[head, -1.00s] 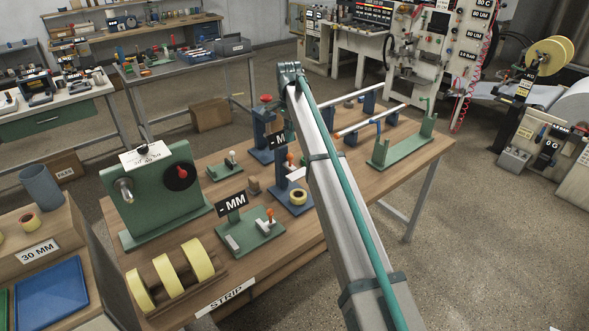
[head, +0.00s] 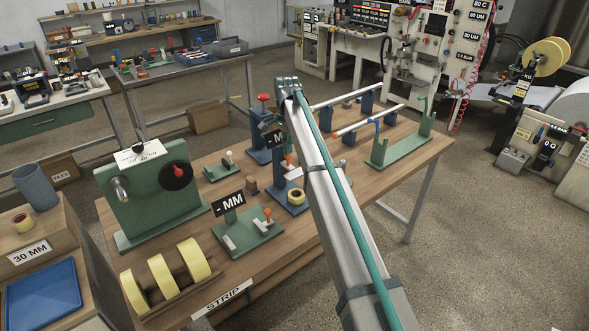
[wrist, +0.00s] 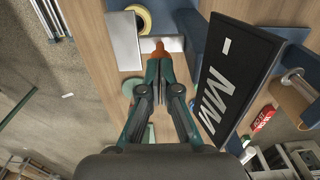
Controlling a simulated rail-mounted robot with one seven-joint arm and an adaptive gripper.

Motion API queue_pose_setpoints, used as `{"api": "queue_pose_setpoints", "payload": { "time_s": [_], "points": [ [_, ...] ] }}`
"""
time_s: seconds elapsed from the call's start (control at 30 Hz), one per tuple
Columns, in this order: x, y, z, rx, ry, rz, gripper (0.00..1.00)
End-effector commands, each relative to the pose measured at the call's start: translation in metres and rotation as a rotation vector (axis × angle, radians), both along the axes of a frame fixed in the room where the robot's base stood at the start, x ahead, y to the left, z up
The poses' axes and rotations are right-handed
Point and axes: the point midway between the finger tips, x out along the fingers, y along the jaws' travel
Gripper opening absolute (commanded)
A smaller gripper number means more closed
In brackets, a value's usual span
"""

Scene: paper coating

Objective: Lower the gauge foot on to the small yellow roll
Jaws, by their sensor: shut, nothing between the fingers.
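The small yellow roll (head: 296,196) lies on its side on the base of a blue gauge stand (head: 282,180). I cannot tell whether the gauge foot touches the roll. The gauge's black "- MM" display (wrist: 238,75) stands right of my gripper. My gripper (wrist: 153,94) is shut and empty, pointing at the orange tip; the head view mostly hides it.
A second, green gauge with a "- MM" sign (head: 228,202) and orange knob stands left on the wooden table (head: 330,200). Large yellow rolls (head: 163,276) sit in a rack at the front.

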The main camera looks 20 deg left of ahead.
Motion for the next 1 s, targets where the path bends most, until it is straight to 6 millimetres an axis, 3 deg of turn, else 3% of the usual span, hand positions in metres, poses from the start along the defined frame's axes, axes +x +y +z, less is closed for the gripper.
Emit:
{"api": "queue_pose_setpoints", "payload": {
  "time_s": [1.0],
  "points": [
    [0.0, 0.0, -0.029, 0.0, 0.001, 0.0, 0.0]
  ]
}}
